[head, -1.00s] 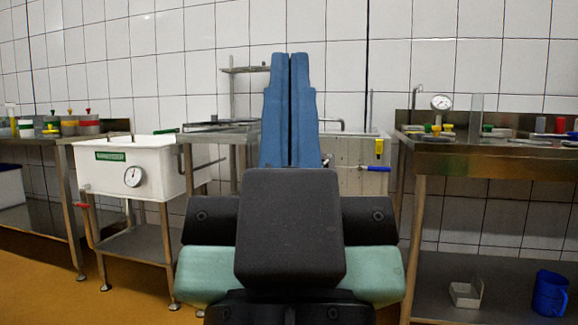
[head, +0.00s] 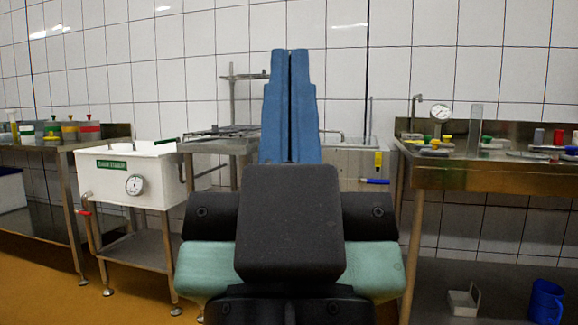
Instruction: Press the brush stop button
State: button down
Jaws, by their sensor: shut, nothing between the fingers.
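My gripper (head: 290,54) points away from the camera in the middle of the head view. Its two blue fingers are shut together with only a thin dark seam between them, and it holds nothing. I cannot make out a brush stop button in this view. My gripper and arm hide part of the middle background, including part of the grey basin (head: 356,163) behind them. The fingertips show against the white tiled wall, and I cannot tell that they touch anything.
A white vat (head: 132,170) with a dial stands at the left. A steel table (head: 470,172) with small items and a gauge (head: 440,112) is at the right. A blue jug (head: 545,302) stands on its lower shelf. Open orange floor (head: 60,290) lies at the left.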

notch_tip(320, 180, up, 47)
jog(key=p, duration=4.5)
jog(key=shift+r, duration=0.1)
